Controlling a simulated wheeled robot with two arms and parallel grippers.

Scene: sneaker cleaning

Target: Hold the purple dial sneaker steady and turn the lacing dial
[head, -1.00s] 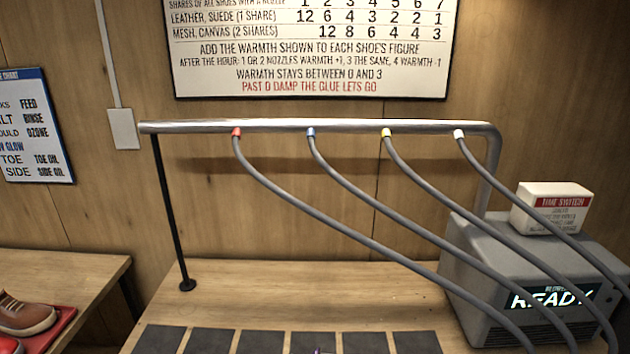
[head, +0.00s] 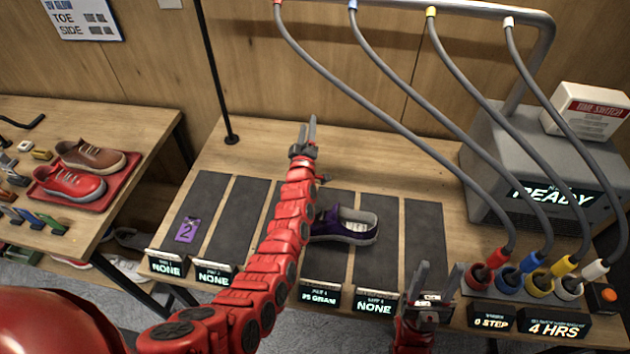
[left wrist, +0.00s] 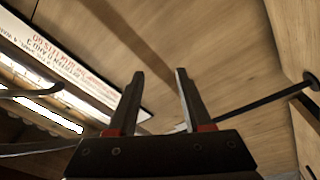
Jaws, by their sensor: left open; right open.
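The purple sneaker (head: 333,231) with a pale sole lies on a dark mat on the middle table, its far side toward the right. My left arm crosses in front of its left part, so some of it may be hidden. Its lacing dial is too small to make out. My left gripper (head: 309,124) is open and empty, raised above and left of the sneaker, fingers pointing up. My right gripper (head: 440,272) is open and empty at the table's front edge, right of the sneaker.
A grey machine (head: 520,165) with hoses stands at the right, above coloured sockets (head: 535,270). Small display signs (head: 320,297) line the front edge. A purple tag (head: 187,229) lies on the left mat. A side table holds a red tray (head: 112,192) with shoes.

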